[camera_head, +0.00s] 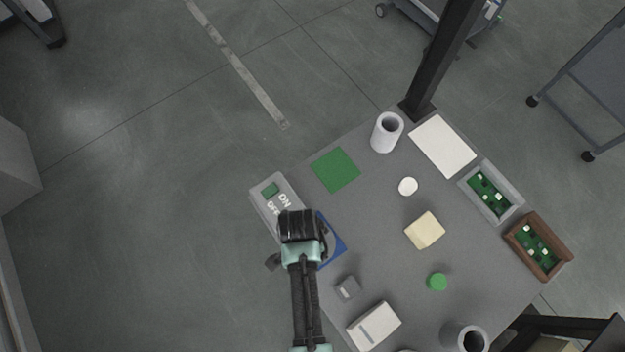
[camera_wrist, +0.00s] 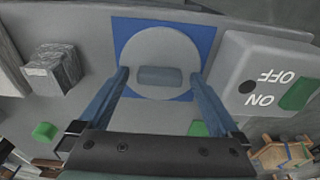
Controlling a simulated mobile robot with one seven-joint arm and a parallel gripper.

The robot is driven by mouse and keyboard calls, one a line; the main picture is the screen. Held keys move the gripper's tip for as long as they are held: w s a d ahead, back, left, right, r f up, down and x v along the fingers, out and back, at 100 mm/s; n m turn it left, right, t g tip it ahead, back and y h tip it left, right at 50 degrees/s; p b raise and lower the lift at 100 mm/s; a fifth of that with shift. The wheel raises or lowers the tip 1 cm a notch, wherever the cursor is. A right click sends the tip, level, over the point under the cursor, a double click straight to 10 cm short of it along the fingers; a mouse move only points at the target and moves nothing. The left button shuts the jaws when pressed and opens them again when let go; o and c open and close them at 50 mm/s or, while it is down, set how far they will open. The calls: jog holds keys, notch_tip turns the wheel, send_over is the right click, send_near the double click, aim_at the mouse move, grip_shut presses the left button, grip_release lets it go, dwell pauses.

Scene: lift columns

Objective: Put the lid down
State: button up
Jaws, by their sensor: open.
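The lid (camera_wrist: 160,52) is a round grey disc with a darker oblong handle (camera_wrist: 160,76). In the wrist view it lies flat over a blue square (camera_wrist: 205,38), on the grey table. My gripper (camera_wrist: 159,80) is open, with one finger on each side of the handle and a gap to it on both sides. I cannot tell how high the fingertips are above the lid. In the head view my gripper (camera_head: 298,215) covers most of the lid, and only part of the blue square (camera_head: 335,240) shows.
A switch box (camera_wrist: 265,75) marked ON and OFF stands close beside the blue square; it also shows in the head view (camera_head: 264,198). A small grey block (camera_head: 347,288) and a white box (camera_head: 374,326) are nearby. A green square (camera_head: 335,170) lies farther back.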

notch_tip(320, 180, up, 12)
jog(key=a, duration=0.1)
jog(key=w+a+r+n+t+y, duration=0.1)
jog(key=w+r+n+t, duration=0.35)
jog(key=w+r, duration=0.85)
jog(key=w+a+r+n+t, duration=0.1)
jog(key=w+r+t, duration=0.7)
jog(key=r, duration=0.9)
notch_tip(320, 180, up, 22)
jog(key=d+n+t, duration=0.2)
jog(key=t, duration=0.5)
jog(key=s+r+n+t, duration=0.1)
jog(key=s+r+t, duration=0.2)
jog(key=s+r, duration=0.2)
jog(key=s+d+r+n+t, duration=0.1)
jog(key=s+r+t, duration=0.3)
jog(key=r, duration=0.8)
jog(key=shift+s+d+r+n, duration=0.2)
jog(key=shift+s+n, duration=0.45)
jog(key=shift+s, duration=0.5)
